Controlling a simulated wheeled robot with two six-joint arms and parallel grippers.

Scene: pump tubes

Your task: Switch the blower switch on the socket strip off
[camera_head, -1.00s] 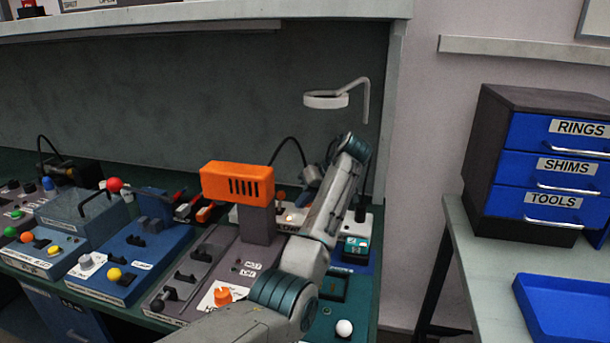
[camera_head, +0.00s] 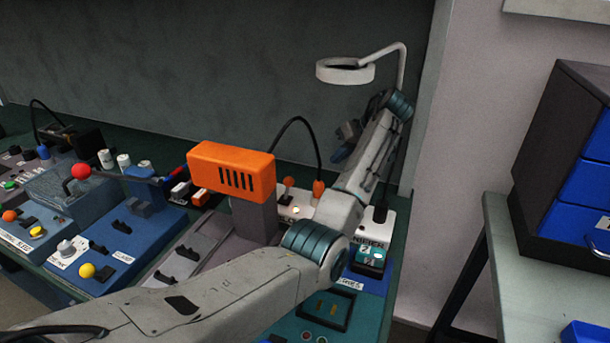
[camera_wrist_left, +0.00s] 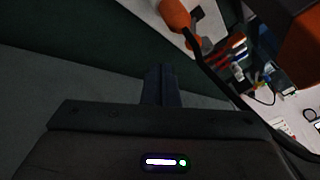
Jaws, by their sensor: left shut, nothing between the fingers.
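The white socket strip (camera_head: 297,205) lies along the back of the bench, partly hidden by my left arm and the orange blower (camera_head: 228,168). An orange plug (camera_head: 318,188) with a black cable stands on it. A small orange part (camera_head: 289,181) shows beside the plug; I cannot tell whether it is the switch. My left gripper (camera_head: 342,146) is above the strip, apart from it. In the left wrist view its fingers (camera_wrist_left: 162,85) are shut and empty, with the orange plug (camera_wrist_left: 175,12) beyond them. My right gripper is out of view.
A ring lamp (camera_head: 345,71) on a bent arm stands behind my left wrist. Blue panels with knobs and levers (camera_head: 120,240) fill the bench to the left. A dark drawer cabinet (camera_head: 550,160) stands at the right. The bench's back wall is close behind the strip.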

